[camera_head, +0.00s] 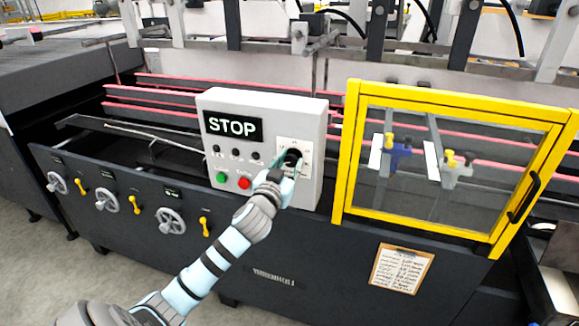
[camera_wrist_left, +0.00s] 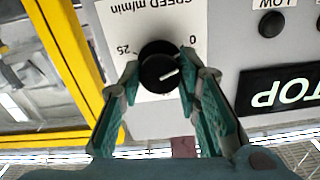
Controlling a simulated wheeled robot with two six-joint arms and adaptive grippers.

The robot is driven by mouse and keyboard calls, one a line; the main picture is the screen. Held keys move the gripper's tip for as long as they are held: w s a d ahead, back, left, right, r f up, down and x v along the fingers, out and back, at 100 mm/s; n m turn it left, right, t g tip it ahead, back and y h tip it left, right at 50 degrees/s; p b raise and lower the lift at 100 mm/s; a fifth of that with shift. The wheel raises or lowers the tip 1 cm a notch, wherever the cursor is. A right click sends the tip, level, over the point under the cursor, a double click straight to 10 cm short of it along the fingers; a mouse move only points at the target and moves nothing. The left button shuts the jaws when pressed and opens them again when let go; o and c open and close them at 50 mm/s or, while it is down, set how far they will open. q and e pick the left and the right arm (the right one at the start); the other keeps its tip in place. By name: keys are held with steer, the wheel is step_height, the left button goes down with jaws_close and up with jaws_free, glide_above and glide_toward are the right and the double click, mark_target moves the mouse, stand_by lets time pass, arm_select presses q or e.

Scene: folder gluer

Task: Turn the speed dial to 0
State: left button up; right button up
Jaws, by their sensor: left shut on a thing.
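The black speed dial (camera_head: 291,156) sits on the right side of the white control box (camera_head: 313,120). In the left wrist view, which is upside down, the dial (camera_wrist_left: 159,64) shows a short white pointer mark on its knob. Around it is a white label (camera_wrist_left: 150,22) reading "SPEED m/min", with 0 and 25 printed on either side of the dial. My left gripper (camera_head: 287,168) reaches the dial from the front. In the wrist view its green fingers (camera_wrist_left: 160,82) lie on both sides of the knob and are shut on it. My right gripper is out of view.
The box has a STOP display (camera_head: 233,127), a green button (camera_head: 221,177) and a red button (camera_head: 244,183). A yellow-framed guard (camera_head: 349,150) stands close to the right. Handwheels (camera_head: 171,221) and yellow levers line the front panel at left.

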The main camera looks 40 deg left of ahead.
arm_select(q)
steer(key=shift+n, duration=0.8)
steer(key=o, duration=1.1)
steer(key=shift+o, duration=0.2)
steer(key=v, duration=1.2)
